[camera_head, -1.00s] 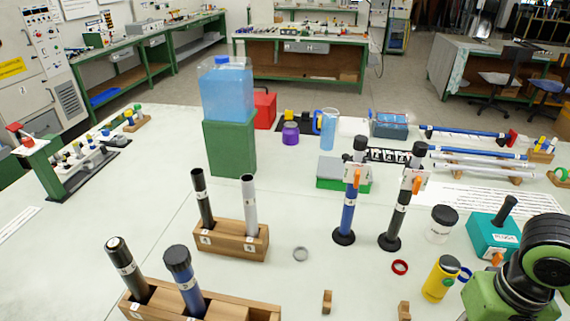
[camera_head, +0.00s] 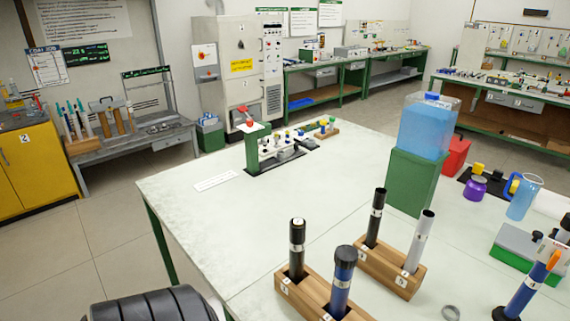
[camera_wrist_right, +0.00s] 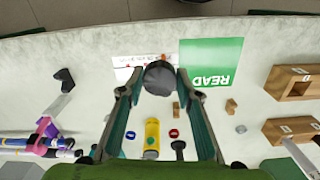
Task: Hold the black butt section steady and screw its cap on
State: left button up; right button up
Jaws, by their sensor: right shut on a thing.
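Two black rod sections stand upright: a thicker one (camera_head: 297,250) in the front wooden block and a thinner one (camera_head: 375,217) in the back block. I cannot tell by name which is the butt section. The front black section has a dark top with a pale spot. Beside it stands a blue section (camera_head: 342,285) with a dark wide top. My right gripper (camera_wrist_right: 160,82) is shut on a dark round cap-like thing (camera_wrist_right: 160,75), away from both blocks, which lie to the right in the right wrist view. My left gripper is out of view.
The front block (camera_head: 312,296) and back block (camera_head: 402,280) sit close together; a grey-white section (camera_head: 417,243) stands in the back one. A green stand (camera_head: 412,182) is behind. The table's left is mostly clear.

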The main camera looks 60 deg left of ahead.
aim_at(297, 234)
jog(key=k+l+u, duration=0.15)
jog(key=k+u, duration=0.1)
jog(key=u, duration=1.2)
